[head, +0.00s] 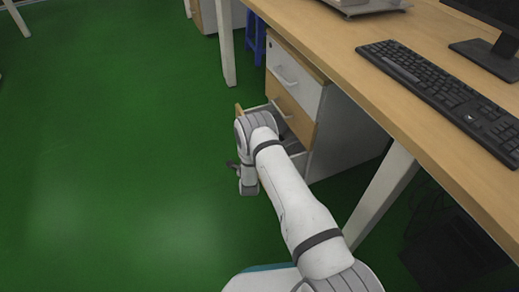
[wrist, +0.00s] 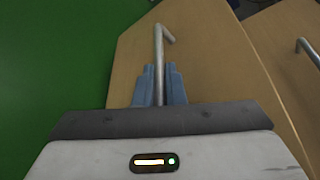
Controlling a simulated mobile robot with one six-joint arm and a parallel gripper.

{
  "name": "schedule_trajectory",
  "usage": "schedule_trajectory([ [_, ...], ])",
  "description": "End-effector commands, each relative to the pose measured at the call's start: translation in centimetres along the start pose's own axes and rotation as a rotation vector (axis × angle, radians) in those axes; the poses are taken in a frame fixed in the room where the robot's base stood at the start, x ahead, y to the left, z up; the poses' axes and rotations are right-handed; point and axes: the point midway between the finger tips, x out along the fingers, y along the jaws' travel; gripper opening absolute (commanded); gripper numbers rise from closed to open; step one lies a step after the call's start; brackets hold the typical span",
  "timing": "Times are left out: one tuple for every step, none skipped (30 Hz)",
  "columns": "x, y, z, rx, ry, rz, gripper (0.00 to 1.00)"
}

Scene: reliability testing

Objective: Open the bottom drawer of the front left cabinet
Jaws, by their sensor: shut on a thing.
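The front left cabinet (head: 341,136) stands under the desk, with a white top drawer (head: 291,76) and a wood-coloured middle drawer (head: 290,103). Below them the bottom drawer (head: 299,158) stands partly pulled out, mostly hidden behind my arm; the top edge of its wooden front shows left of my wrist. In the wrist view, the blue fingers of my gripper (wrist: 159,74) are shut on the metal handle (wrist: 159,43) of a wooden drawer front (wrist: 201,62). My fingers are hidden in the head view.
The desk top (head: 395,85) with a keyboard (head: 444,97) overhangs the cabinet at right. A desk leg (head: 226,45) and a blue stool (head: 255,38) stand beyond it. The green floor (head: 120,150) at left is clear. Another handle (wrist: 309,51) shows at right in the wrist view.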

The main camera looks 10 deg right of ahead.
Motion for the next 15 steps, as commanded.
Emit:
schedule_trajectory([
  [-0.8, 1.4, 0.9, -0.002, 0.004, 0.010, 0.00],
  [-1.1, 1.9, 1.5, -0.002, 0.004, 0.010, 0.00],
  [-1.4, 2.5, 2.4, -0.002, 0.004, 0.010, 0.00],
  [-1.7, 3.0, 3.0, -0.002, 0.004, 0.010, 0.00],
  [-1.9, 3.5, 3.6, -0.002, 0.004, 0.010, 0.00],
  [-2.3, 4.1, 4.4, -0.003, 0.004, 0.010, 0.00],
  [-2.6, 4.6, 5.0, -0.003, 0.005, 0.010, 0.00],
  [-2.8, 5.1, 5.7, -0.003, 0.005, 0.010, 0.00],
  [-3.2, 5.7, 6.5, -0.003, 0.005, 0.009, 0.00],
  [-3.4, 6.1, 7.1, -0.003, 0.005, 0.009, 0.00],
  [-3.6, 6.5, 7.7, -0.003, 0.005, 0.009, 0.00],
  [-4.0, 7.1, 8.4, -0.002, 0.005, 0.009, 0.00],
  [-4.2, 7.5, 9.0, -0.002, 0.005, 0.008, 0.00],
  [-4.4, 7.9, 9.5, -0.003, 0.005, 0.008, 0.00],
  [-4.7, 8.4, 10.2, -0.003, 0.006, 0.008, 0.00],
])
